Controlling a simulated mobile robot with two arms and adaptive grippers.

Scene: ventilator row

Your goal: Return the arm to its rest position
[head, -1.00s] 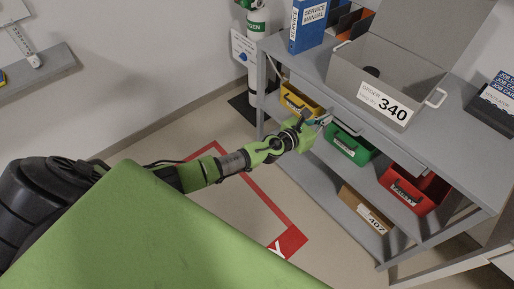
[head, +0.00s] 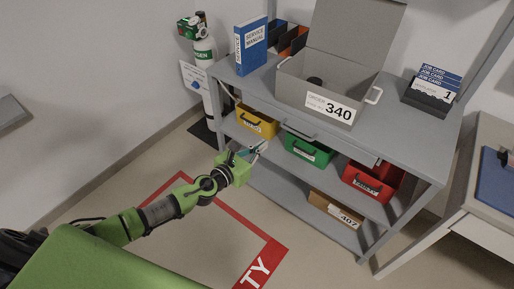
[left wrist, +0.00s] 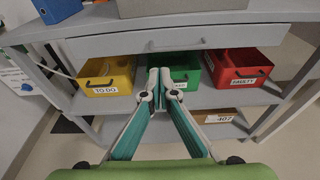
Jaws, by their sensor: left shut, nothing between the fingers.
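My left arm reaches from the lower left in the head view. Its left gripper (head: 259,148) is in front of the grey shelf unit (head: 420,160), at about the height of the lower shelf with the coloured bins. In the left wrist view the left gripper (left wrist: 159,78) has its two fingers together at the tips with nothing between them. The fingers point toward the green bin (left wrist: 186,72) and cover part of its label. They appear apart from the bin. My right gripper is not in view.
A yellow bin (head: 256,121), a green bin and a red bin (head: 371,181) stand on the shelf. Above are a grey box labelled 340 (head: 300,88), a blue service manual (head: 251,46) and job cards (head: 432,90). A gas cylinder (head: 205,60) stands left. The red-marked floor area is clear.

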